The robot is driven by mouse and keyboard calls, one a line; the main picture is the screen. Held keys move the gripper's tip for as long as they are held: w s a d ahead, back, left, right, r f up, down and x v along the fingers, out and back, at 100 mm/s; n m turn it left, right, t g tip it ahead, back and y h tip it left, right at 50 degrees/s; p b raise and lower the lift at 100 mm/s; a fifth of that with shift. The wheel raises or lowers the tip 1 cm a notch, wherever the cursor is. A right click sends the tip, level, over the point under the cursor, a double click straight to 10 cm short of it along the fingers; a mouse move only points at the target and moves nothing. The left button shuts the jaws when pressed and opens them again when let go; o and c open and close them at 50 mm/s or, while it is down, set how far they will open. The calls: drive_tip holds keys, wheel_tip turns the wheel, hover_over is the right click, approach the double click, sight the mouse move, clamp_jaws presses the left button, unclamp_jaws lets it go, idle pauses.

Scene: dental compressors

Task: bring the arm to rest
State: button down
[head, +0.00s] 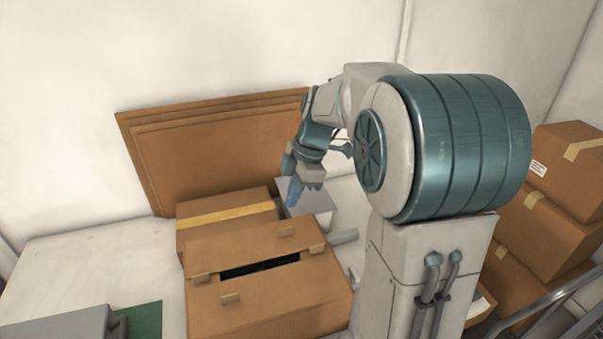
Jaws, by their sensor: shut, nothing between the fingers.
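My arm reaches from the right side of the head view toward the back of the work surface, and it is bent downward at the wrist. My gripper (311,184) is small in the picture and points down, above a pale grey box-like thing (319,201) behind the open-slotted carton. It is shut and nothing shows held in it. A blue piece (293,190) shows right beside it; I cannot tell whether it is part of my wrist. The large teal and grey arm joint hides much of the right side.
A cardboard carton (265,300) with a dark slot in its top stands in front, with a taped carton (226,212) behind it. Flat cardboard sheets (215,150) lean on the wall. Stacked boxes (560,170) stand at right. The white surface (90,260) at left is mostly clear.

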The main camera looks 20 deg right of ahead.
drive_tip(key=v, duration=0.6)
drive_tip(key=s+a+f+m+t+h, duration=0.1)
drive_tip(key=s+f+m, duration=0.3)
drive_tip(key=s+m, duration=0.5)
drive_tip(key=s+a+f+m+t+h, duration=0.1)
drive_tip(key=s+a+f+m+h, duration=0.1)
drive_tip(key=s+m, duration=0.7)
drive_tip(key=shift+s+f+t, duration=0.3)
drive_tip(key=shift+s+f, duration=0.1)
drive_tip(key=shift+f, duration=0.45)
drive_tip(key=shift+a, duration=0.1)
